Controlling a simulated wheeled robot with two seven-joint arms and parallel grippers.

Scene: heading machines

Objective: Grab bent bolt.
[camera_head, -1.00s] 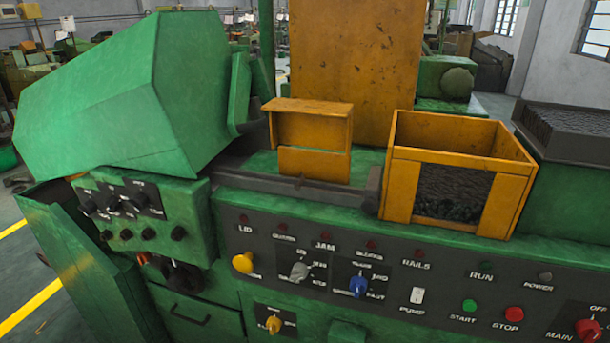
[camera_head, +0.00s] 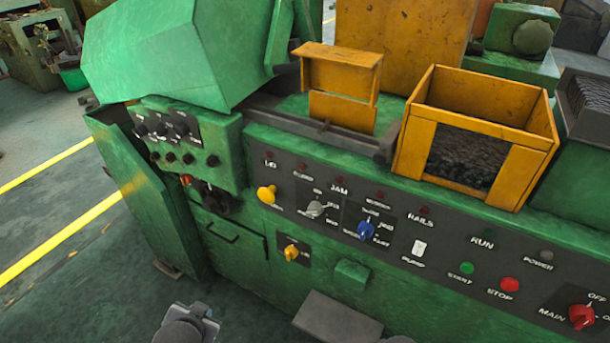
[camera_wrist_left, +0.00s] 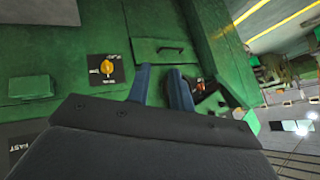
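I cannot make out a bent bolt for certain. A small dark piece (camera_head: 325,126) stands up at the rail in front of the orange block on the green machine; it is too small to tell what it is. My left gripper (camera_wrist_left: 160,78) shows in the left wrist view with its two blue fingers apart and nothing between them. It faces the machine's green front, near a yellow knob (camera_wrist_left: 106,67) and a drawer handle. Part of my left arm shows at the bottom of the head view. My right gripper is not in view.
The control panel (camera_head: 455,262) has knobs, buttons and a switch. An orange open bin (camera_head: 412,150) with dark contents sits on the machine's right. A large green lid (camera_head: 180,50) stands raised at left. A grey box (camera_head: 335,318) juts out low in front. Floor at left is clear.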

